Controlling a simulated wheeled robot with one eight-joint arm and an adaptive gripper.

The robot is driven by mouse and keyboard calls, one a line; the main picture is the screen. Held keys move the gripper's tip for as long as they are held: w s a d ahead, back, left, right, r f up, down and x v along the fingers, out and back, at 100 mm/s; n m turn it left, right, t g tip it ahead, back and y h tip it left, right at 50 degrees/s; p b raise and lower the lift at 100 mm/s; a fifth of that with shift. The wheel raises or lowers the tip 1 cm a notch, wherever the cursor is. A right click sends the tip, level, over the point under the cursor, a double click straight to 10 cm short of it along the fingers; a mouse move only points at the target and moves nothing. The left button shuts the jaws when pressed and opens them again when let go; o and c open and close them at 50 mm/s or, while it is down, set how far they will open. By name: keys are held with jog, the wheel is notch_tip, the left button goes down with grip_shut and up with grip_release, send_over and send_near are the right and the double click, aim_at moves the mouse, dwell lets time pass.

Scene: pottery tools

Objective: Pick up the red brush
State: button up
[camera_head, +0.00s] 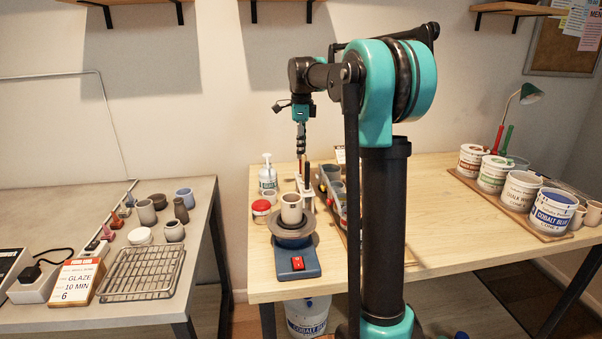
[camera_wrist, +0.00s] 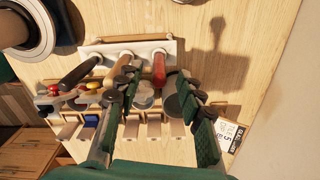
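The red brush (camera_wrist: 159,68) stands in a white rack (camera_wrist: 112,48), seen from above in the wrist view, with its red handle rising toward the camera. A black-handled tool (camera_wrist: 78,72) and a brown-handled tool (camera_wrist: 117,67) stand in the same rack to its left. My gripper (camera_wrist: 155,76) is open and empty, with the red handle showing between its two fingers in the picture. The left finger overlaps the brown-handled tool in view; I cannot tell whether they touch.
The pottery wheel (camera_head: 297,265) with a cup (camera_head: 291,207) stands in front of the rack. A soap bottle (camera_head: 267,172) and a red-lidded jar (camera_head: 261,207) are to its left. A compartmented holder stands close beside the rack. The table middle is clear.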

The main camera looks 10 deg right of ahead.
jog(key=shift+f, duration=3.15)
grip_shut()
